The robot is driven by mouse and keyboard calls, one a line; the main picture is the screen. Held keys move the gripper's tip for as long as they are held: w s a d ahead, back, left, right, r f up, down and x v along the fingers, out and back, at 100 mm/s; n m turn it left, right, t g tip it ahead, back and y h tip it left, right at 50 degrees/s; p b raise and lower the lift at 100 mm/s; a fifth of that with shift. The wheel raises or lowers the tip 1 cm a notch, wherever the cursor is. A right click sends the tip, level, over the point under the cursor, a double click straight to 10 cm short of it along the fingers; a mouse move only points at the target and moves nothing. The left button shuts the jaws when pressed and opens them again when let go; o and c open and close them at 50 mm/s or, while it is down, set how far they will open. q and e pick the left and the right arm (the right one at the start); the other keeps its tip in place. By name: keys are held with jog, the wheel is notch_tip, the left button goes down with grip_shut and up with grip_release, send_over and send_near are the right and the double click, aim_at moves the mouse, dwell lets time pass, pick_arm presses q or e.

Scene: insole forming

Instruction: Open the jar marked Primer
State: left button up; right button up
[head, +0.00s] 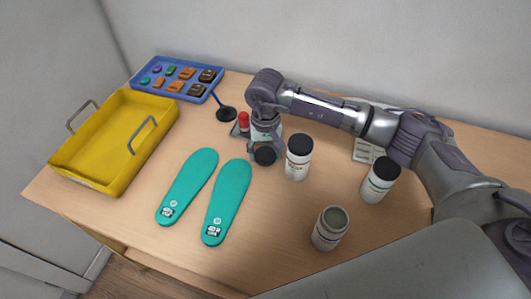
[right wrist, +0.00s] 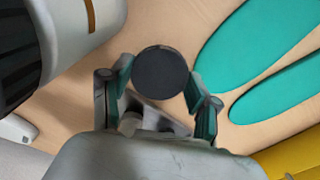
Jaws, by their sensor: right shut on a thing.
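My right gripper (head: 265,142) points down over the middle of the table, shut on a round black lid (head: 265,156). In the right wrist view the lid (right wrist: 160,72) sits between the two fingertips (right wrist: 160,88). An open white jar (head: 328,238) with no lid stands near the front; its greyish inside shows. A white jar with a black lid (head: 298,158) stands just right of my gripper. The labels are too small to read, so I cannot tell which is Primer. My left gripper is out of view.
Two teal insoles (head: 228,200) lie left of my gripper. A yellow tray (head: 112,140) with handles and a blue tray (head: 178,78) of small blocks are at left. A red-topped item (head: 243,121) and a black round base (head: 226,114) stand close behind.

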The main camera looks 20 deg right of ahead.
jog(key=shift+f, duration=0.9)
jog(key=shift+f, duration=0.1)
jog(key=shift+f, duration=0.15)
jog(key=o, duration=1.3)
